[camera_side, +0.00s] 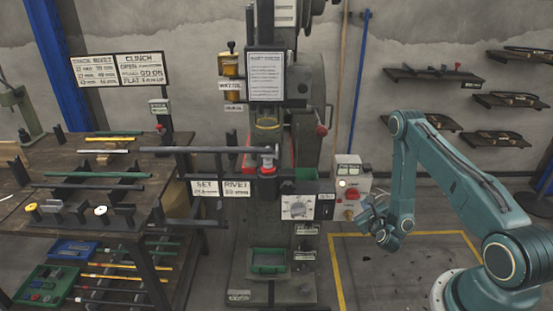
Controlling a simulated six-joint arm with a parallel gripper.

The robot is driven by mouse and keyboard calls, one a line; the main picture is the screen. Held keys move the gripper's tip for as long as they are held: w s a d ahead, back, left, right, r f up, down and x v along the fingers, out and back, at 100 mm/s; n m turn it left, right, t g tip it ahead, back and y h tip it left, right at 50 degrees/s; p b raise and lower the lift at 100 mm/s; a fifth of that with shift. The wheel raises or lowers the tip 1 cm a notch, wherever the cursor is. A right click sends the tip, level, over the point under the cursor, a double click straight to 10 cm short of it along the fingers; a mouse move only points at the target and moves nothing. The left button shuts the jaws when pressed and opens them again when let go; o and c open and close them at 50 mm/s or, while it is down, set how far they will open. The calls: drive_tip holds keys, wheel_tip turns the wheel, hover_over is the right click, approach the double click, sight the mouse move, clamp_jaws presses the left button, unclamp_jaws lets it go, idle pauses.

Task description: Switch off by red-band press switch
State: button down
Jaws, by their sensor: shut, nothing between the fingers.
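A grey-green rivet press (273,130) stands in the middle of the side view, with a red strip (247,162) beside its work head. A pale switch box (366,184) is at the press's right. It has a small bright white lamp, a red control (352,196) on its front and a yellow-and-red part below. My gripper (365,212) is shut and empty at the box's lower right, with its fingers toward the box. I cannot tell whether the fingertips touch it. The label on the box is too small to read.
A workbench (60,170) with rods and small parts stands at the left. A yellow floor line (336,270) runs right of the press. Wall shelves (435,74) hang at the back right.

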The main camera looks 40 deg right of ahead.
drive_tip(key=m, duration=0.7)
drive_tip(key=shift+s, duration=0.1)
drive_tip(key=shift+d, duration=0.15)
drive_tip(key=shift+r+x, duration=0.25)
drive_tip(key=shift+x, duration=0.7)
drive_tip(key=shift+r+x, duration=0.2)
drive_tip(key=shift+x, duration=0.8)
drive_tip(key=shift+r+x, duration=0.25)
drive_tip(key=shift+x, duration=0.7)
drive_tip(key=shift+w+d, duration=0.4)
drive_tip(key=shift+w, duration=0.05)
drive_tip(key=shift+w+a+f, duration=0.15)
drive_tip(key=shift+a+f, duration=0.05)
drive_tip(key=shift+f, duration=0.35)
drive_tip(key=shift+d+r, duration=0.1)
drive_tip(key=shift+r, duration=0.25)
drive_tip(key=shift+s+a, duration=0.25)
idle(0.4)
drive_tip(key=shift+f+v, duration=0.2)
drive_tip(key=shift+v, duration=0.7)
drive_tip(key=shift+f+v, duration=0.2)
drive_tip(key=shift+v, duration=0.65)
drive_tip(key=shift+f+v, duration=0.2)
drive_tip(key=shift+v, duration=0.7)
